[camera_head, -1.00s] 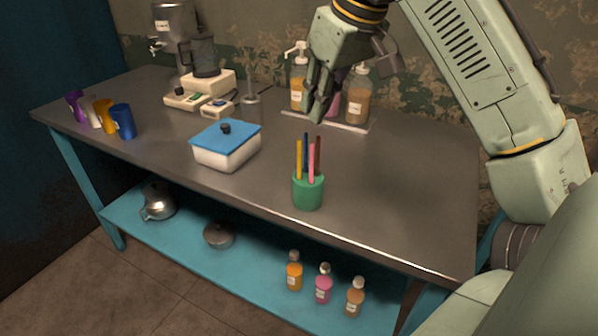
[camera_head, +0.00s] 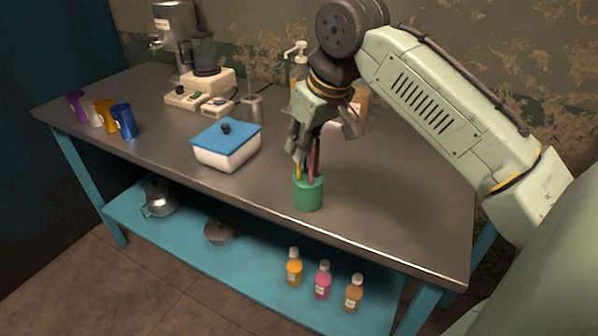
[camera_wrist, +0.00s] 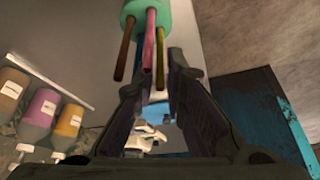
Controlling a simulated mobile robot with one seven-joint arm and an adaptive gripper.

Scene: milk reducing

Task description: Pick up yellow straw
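The yellow straw (camera_head: 299,171) stands in a green cup (camera_head: 308,194) near the table's front edge, its upper part hidden by my gripper (camera_head: 296,152). Pink and brown straws stand beside it. In the wrist view, the green cup (camera_wrist: 158,15) is at the top, and the yellow straw (camera_wrist: 160,50) extends toward the gap between my fingers (camera_wrist: 160,78). The fingers are apart, with no visible grip on a straw. The pink straw (camera_wrist: 149,42) is close to the yellow one, and the brown straw (camera_wrist: 126,45) is farther left.
A white box with a blue lid (camera_head: 226,148) sits left of the cup. Sauce bottles (camera_head: 299,68) stand behind my arm. Several coloured cups (camera_head: 123,121) are at the far left. Small bottles (camera_head: 323,282) stand on the lower shelf. The table's right side is clear.

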